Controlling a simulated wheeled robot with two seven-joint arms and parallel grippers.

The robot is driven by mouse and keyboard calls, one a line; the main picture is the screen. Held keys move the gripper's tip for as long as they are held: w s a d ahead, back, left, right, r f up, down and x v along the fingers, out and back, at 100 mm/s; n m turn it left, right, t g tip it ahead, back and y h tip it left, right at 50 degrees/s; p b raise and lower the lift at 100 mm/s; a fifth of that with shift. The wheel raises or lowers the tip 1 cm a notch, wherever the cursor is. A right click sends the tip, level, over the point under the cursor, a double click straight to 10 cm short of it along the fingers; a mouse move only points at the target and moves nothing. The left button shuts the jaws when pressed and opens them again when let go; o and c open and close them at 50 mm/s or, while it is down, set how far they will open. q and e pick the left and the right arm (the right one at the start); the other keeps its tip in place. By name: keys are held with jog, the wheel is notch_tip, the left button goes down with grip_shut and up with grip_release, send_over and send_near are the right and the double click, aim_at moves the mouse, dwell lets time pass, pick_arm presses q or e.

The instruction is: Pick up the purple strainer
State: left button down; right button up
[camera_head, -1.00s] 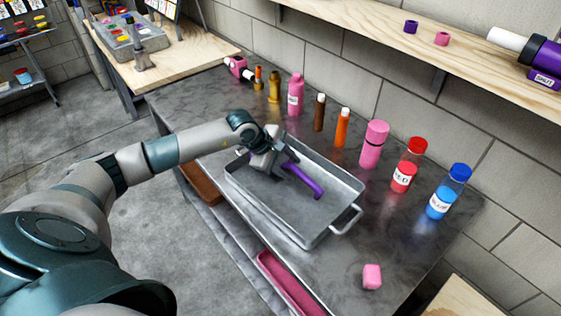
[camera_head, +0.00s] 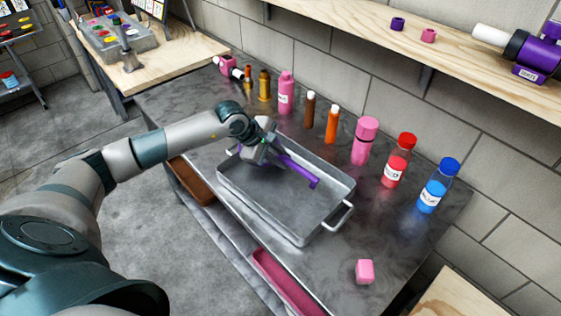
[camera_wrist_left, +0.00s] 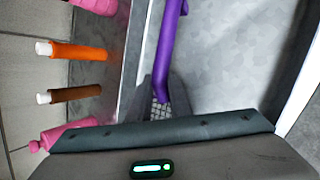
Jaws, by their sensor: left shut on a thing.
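The purple strainer (camera_head: 299,171) shows as a long purple bar over the grey metal tray (camera_head: 283,232) on the dark table. My left gripper (camera_head: 272,153) is shut on its left end, near the tray's back left corner. The bar's right end points toward the tray's back right side and seems to be a little above the tray floor. In the left wrist view the purple strainer (camera_wrist_left: 166,50) runs up from a gridded finger pad (camera_wrist_left: 160,109). The gripped end is partly hidden by the gripper. My right gripper is not in view.
A row of bottles stands behind the tray, including a pink bottle (camera_head: 364,140), a red bottle (camera_head: 398,160) and a blue bottle (camera_head: 437,187). A pink block (camera_head: 365,271) lies at the front right. A wooden shelf (camera_head: 440,65) overhangs the back.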

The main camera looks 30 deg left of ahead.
pick_arm(q)
jog(key=s+d+r+p, duration=0.4)
jog(key=s+d+r, duration=0.3)
jog(key=d+r, duration=0.1)
jog(key=shift+s+d+r, duration=0.15)
jog(key=shift+s+d, duration=0.1)
jog(key=shift+d, duration=0.25)
jog(key=shift+s, duration=0.1)
dwell(0.4)
jog(key=s+d+r+m+g+h+b, duration=0.1)
jog(key=s+m+g, duration=0.3)
jog(key=m, duration=0.4)
jog(key=s+d+r+m+g+b, duration=0.2)
jog(key=s+r+m+g, duration=0.2)
jog(key=s+m, duration=0.3)
jog(key=m+g, duration=0.1)
jog(key=m, duration=0.1)
jog(key=shift+d+r+m+h+b, duration=0.2)
jog(key=shift+d+m+h+b, duration=0.1)
jog(key=shift+d+h+b, duration=0.1)
jog(key=shift+s+d, duration=0.1)
